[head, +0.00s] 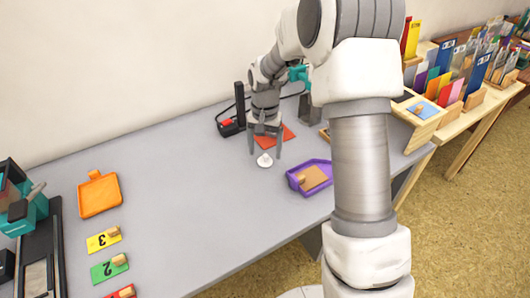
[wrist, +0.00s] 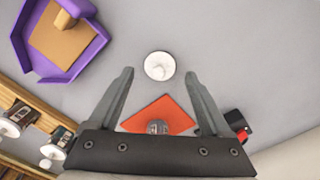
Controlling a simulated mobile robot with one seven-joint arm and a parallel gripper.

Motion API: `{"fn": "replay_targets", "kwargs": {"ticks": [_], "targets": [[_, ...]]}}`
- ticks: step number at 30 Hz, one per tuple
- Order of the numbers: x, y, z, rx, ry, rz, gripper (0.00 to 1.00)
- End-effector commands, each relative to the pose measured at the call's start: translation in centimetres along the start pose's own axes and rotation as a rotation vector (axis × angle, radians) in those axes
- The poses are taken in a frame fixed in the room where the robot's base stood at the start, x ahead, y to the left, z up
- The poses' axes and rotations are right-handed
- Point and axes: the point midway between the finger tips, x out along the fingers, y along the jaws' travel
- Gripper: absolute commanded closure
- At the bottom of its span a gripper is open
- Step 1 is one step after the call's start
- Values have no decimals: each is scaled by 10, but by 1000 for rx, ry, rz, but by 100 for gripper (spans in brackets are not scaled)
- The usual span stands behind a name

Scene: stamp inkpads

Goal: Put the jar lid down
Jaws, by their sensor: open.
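The jar lid (head: 264,160) is a small white round piece with a raised knob. It lies on the grey table in front of the red-orange mat (head: 290,132). The wrist view also shows the lid (wrist: 159,66), between and just beyond my fingertips. My gripper (head: 265,156) points down over it, open, with one finger on each side and a gap to the lid. In the wrist view a small grey glassy round object (wrist: 157,127) is on the mat, partly hidden by the gripper body. I cannot tell how high the fingertips are above the table.
A purple tray (head: 297,182) with a tan block is to the right. A black stand with a red part (head: 228,124) is behind left. An orange tray (head: 86,202) and numbered cards (head: 103,242) lie at left. A wooden rack (wrist: 38,118) shows at left in the wrist view. Mid-table is clear.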

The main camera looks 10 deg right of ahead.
Motion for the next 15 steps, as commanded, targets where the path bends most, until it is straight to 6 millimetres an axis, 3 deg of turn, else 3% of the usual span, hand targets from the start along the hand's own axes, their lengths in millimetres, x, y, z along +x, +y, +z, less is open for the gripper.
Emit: {"fn": "replay_targets", "kwargs": {"ticks": [1,6,15], "targets": [[-15,-1,-1,0,4,-2,18],[-53,0,-1,0,5,-1,18],[-94,0,0,0,1,0,18]]}}
